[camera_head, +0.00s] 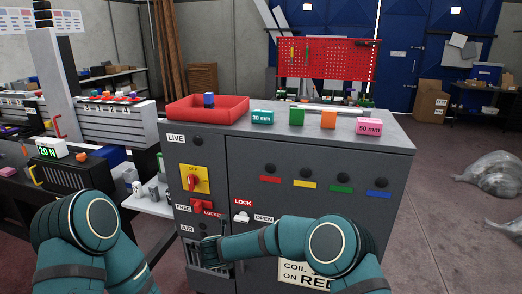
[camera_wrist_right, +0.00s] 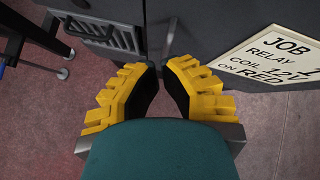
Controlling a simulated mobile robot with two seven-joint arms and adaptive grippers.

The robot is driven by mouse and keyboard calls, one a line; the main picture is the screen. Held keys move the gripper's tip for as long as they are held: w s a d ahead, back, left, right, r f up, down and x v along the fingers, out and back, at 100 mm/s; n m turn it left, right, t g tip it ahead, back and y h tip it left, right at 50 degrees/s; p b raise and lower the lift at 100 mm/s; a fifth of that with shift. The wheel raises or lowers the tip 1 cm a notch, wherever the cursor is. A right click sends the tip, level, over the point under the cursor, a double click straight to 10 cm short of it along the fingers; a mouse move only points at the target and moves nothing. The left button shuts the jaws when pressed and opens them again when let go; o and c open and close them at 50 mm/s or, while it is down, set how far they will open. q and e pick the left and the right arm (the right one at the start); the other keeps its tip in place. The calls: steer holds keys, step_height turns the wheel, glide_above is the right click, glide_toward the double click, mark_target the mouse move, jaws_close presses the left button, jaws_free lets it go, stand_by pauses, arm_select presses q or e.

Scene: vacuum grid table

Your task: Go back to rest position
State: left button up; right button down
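The task names no object, only my arms. In the head view my left arm (camera_head: 85,235) is bent at the lower left; its gripper is out of view. My right arm reaches leftward across the front of the grey cabinet (camera_head: 245,165). My right gripper (camera_head: 208,251) is small and dark there, in front of the vent grille low on the cabinet. In the right wrist view the right gripper (camera_wrist_right: 160,68) has yellow fingers with a narrow gap between their tips. Nothing is held between them. The grille (camera_wrist_right: 105,35) lies beyond them at upper left.
The cabinet front carries a yellow switch panel (camera_head: 195,179), a red lock switch (camera_head: 203,206) and a job sign (camera_head: 303,275). A red tray (camera_head: 208,113) and several coloured blocks stand on top.

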steer(key=s+d+f+n+g+y, duration=0.1)
steer(key=s+d+f+n, duration=0.4)
steer(key=n, duration=0.3)
steer(key=s+d+f+n+y, duration=0.2)
steer(key=s+d+f+n, duration=0.15)
steer(key=d+n, duration=0.45)
steer(key=s+d+f+n+g, duration=0.2)
steer(key=s+d+n, duration=0.3)
steer(key=s+n, duration=0.3)
steer(key=s+d+f+n+g+y, duration=0.1)
steer(key=s+d+n+g, duration=0.3)
steer(key=s, duration=1.3)
steer(key=f+n, duration=0.1)
steer(key=n, duration=0.3)
steer(key=shift+d+g+y, duration=0.3)
steer(key=shift+d+g, duration=0.05)
steer(key=shift+g, duration=0.05)
steer(key=shift+s, duration=0.1)
